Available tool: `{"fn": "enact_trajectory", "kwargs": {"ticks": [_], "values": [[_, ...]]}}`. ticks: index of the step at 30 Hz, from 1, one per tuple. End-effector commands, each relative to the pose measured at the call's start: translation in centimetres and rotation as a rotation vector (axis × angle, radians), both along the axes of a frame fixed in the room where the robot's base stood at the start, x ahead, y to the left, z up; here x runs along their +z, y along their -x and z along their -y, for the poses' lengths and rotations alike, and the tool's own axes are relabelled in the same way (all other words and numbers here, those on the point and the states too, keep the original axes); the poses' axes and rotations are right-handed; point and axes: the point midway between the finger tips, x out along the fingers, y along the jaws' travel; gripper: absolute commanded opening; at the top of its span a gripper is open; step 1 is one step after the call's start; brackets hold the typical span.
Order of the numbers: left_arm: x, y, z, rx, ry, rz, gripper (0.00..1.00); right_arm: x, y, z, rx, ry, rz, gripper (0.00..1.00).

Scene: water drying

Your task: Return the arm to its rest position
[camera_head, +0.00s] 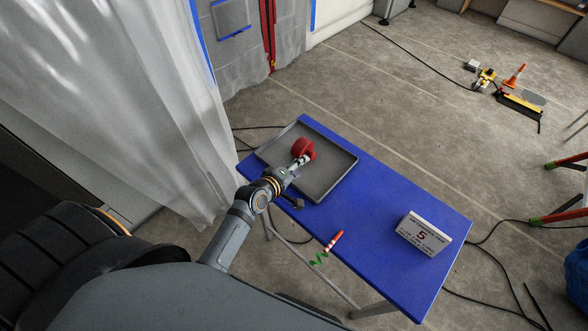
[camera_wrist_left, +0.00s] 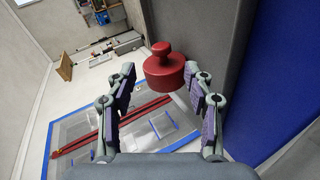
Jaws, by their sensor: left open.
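My left arm reaches in from the lower left in the head view. Its left gripper (camera_head: 299,163) is over the grey tray (camera_head: 322,180), close to a red round object with a knob (camera_head: 304,148). The gripper is open and holds nothing. The gripper partly hides the red object's near side in the head view. My right gripper is not in view.
The tray is on a blue table (camera_head: 375,215). A translucent curtain (camera_head: 150,100) hangs at left. Cables lie on the floor.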

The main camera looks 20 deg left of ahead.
Motion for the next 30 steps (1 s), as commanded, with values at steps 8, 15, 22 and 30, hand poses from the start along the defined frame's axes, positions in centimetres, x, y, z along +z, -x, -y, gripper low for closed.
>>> {"fn": "enact_trajectory", "kwargs": {"ticks": [8, 15, 22, 30], "values": [[1.4, 2.7, -0.6, -0.001, 0.001, 0.001, 0.53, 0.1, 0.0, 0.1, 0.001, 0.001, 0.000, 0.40], [1.4, 2.7, -0.6, 0.000, 0.001, 0.001, 0.53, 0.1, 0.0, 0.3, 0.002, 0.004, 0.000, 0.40], [1.4, 2.7, -0.6, 0.000, 0.001, 0.001, 0.53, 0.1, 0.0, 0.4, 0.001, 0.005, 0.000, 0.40], [0.8, 6.7, -0.4, -0.252, -0.375, -0.138, 0.53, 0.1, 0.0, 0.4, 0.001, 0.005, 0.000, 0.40]]}}
